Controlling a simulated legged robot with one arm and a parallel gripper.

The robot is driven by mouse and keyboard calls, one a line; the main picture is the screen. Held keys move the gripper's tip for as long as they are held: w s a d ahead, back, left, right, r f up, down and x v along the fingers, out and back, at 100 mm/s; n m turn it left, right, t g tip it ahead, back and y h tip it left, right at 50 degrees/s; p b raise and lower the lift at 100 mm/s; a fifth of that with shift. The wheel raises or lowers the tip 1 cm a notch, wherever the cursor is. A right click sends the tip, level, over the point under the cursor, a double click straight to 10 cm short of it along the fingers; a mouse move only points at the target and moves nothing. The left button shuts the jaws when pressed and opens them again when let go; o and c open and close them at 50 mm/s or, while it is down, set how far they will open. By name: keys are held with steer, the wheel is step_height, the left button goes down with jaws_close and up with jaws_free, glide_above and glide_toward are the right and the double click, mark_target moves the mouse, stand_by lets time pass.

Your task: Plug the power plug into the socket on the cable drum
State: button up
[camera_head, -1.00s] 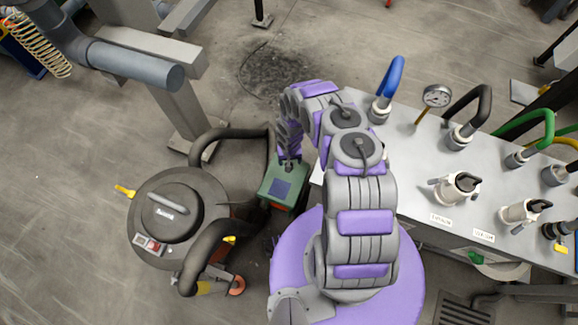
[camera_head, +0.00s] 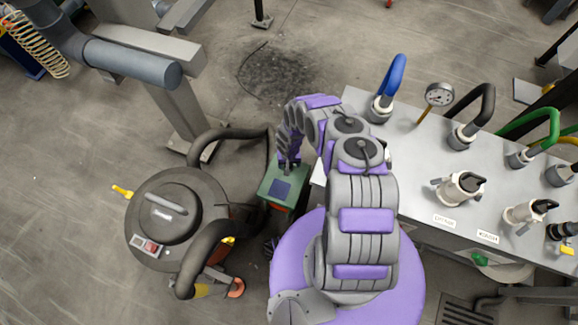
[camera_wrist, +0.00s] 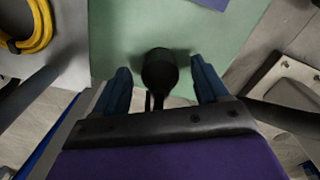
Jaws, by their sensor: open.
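A green box (camera_head: 285,187) with a dark blue panel stands on the floor left of the table in the head view. Its green face (camera_wrist: 230,50) fills much of the wrist view. A black round-ended piece with a thin stem, seemingly the power plug (camera_wrist: 160,70), lies against that face. I cannot tell whether it is seated in a socket. My gripper (camera_wrist: 164,84) is open, with blue fingers either side of the black piece and gaps on both sides. In the head view my gripper (camera_head: 288,163) is at the box's top edge. I cannot make out the cable drum or socket for certain.
A round dark vacuum-like machine (camera_head: 165,215) with a thick black hose (camera_head: 215,245) stands left of the box. A metal table (camera_head: 405,150) with valves and hoses is on the right. A yellow coiled cable (camera_wrist: 32,30) shows in the wrist view.

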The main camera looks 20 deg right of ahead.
steer(key=shift+c, duration=0.3)
steer(key=c, duration=1)
steer(key=shift+c, duration=0.2)
steer(key=shift+r, duration=0.2)
steer(key=shift+r+p, duration=0.4)
steer(key=shift+r, duration=0.25)
step_height(320, 180, up, 2)
steer(key=shift+r+p, duration=0.25)
steer(key=shift+p, duration=0.25)
steer(key=w+a+p, duration=0.1)
steer(key=a+p, duration=0.1)
steer(key=a, duration=1.4)
steer(key=shift+w+r, duration=0.35)
steer(key=shift+r, duration=0.05)
